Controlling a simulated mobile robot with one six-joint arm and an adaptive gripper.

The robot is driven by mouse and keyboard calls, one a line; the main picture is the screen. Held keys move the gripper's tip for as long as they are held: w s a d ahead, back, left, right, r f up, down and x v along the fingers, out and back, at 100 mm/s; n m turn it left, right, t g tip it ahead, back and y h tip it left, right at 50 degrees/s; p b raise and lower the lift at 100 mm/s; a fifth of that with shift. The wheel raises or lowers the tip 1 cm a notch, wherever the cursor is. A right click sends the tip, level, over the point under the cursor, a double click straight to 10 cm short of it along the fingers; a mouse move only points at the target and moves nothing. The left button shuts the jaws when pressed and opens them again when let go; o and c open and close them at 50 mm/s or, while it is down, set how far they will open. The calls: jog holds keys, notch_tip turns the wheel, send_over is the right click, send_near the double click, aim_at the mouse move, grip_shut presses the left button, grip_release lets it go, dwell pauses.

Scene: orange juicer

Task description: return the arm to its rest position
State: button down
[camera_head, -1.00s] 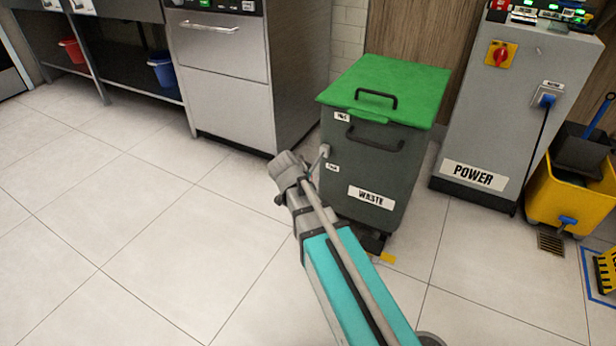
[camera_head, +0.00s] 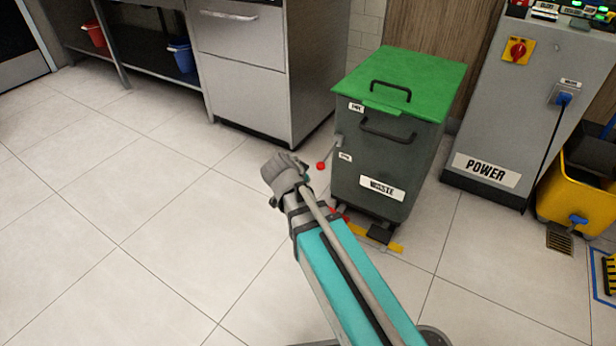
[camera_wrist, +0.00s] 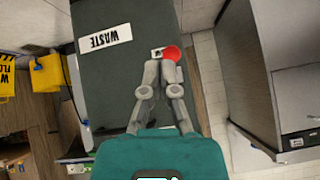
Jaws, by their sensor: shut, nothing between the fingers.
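My gripper (camera_wrist: 160,72) is shut and empty in the wrist view, its two fingertips together. In the head view my arm reaches forward, and its end hides the fingers. The dark waste bin (camera_head: 385,158) with its green lid down stands just beyond and to the right of my arm's end; it also fills much of the wrist view (camera_wrist: 125,85). A red knob (camera_head: 320,166) on a lever at the bin's left side shows just ahead of my wrist. In the wrist view the knob (camera_wrist: 172,53) appears right at my fingertips; I cannot tell whether they touch.
A grey power cabinet (camera_head: 520,110) stands right of the bin, with a yellow mop bucket (camera_head: 570,200) beside it. A steel appliance (camera_head: 265,75) stands behind on the left. The left floor is clear.

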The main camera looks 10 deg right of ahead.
dwell(0.3)
jog(key=shift+d, duration=0.1)
jog(key=s+d+r+n+g+y+p, duration=0.3)
jog(key=s+d+n+g+p, duration=0.15)
jog(key=s+p, duration=0.2)
jog(key=s+d+r+n+g+y+p, duration=0.25)
jog(key=s+d+r+n+p, duration=0.2)
jog(key=s, duration=0.25)
notch_tip(320, 180, up, 37)
jog(key=p, duration=3.8)
jog(key=shift+w+a+n, duration=0.2)
jog(key=shift+n, duration=0.1)
jog(key=shift+f+h, duration=0.15)
jog(key=shift+h, duration=0.1)
